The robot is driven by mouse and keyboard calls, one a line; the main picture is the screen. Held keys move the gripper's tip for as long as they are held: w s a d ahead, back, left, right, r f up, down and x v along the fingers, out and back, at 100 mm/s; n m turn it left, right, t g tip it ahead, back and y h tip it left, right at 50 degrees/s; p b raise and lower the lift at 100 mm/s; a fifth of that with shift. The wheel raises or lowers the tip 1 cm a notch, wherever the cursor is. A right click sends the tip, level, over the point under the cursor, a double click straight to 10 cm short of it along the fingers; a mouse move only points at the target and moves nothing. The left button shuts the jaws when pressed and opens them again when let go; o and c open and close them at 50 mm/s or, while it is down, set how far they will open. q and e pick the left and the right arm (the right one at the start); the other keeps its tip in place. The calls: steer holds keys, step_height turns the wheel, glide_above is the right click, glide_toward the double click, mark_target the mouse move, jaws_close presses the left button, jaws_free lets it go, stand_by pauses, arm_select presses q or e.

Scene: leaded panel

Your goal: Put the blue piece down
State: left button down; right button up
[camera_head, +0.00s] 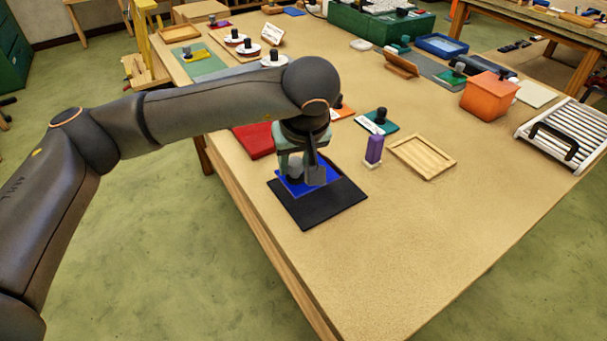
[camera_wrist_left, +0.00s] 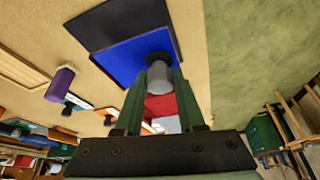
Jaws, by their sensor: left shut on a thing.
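The blue piece (camera_head: 322,172) is a flat blue square with a grey knob. It is at the black mat (camera_head: 318,209), over the mat's far part, near the table's left edge. My left gripper (camera_head: 303,172) is shut on the knob. In the left wrist view, the blue piece (camera_wrist_left: 124,60) lies beyond the fingertips, the gripper (camera_wrist_left: 158,75) has the grey knob between its green fingers, and the black mat (camera_wrist_left: 108,22) shows past the blue. I cannot tell whether the piece touches the mat. My right gripper is in neither view.
A purple block (camera_head: 374,149) on a pale base stands right of the mat, with a wooden frame (camera_head: 422,156) beyond it. A red piece (camera_head: 253,141) lies behind the arm. A teal piece (camera_head: 377,123) and an orange box (camera_head: 489,95) are farther back. The near right tabletop is clear.

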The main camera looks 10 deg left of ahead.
arm_select(q)
steer(key=shift+w+d+f, duration=0.25)
steer(key=shift+w+f, duration=0.1)
steer(key=shift+f, duration=0.15)
steer(key=shift+w+d+f, duration=0.2)
steer(key=shift+w+f, duration=0.15)
steer(key=shift+f, duration=0.15)
steer(key=f, duration=0.1)
steer(key=f+p, duration=0.1)
steer(key=f, duration=0.1)
steer(key=shift+w+d+f, duration=0.1)
steer(key=shift+w, duration=0.1)
steer(key=shift+f, duration=0.15)
steer(key=shift+f, duration=0.1)
steer(key=shift+f+b, duration=0.15)
steer(key=shift+b, duration=0.15)
steer(key=c, duration=0.5)
jaws_free()
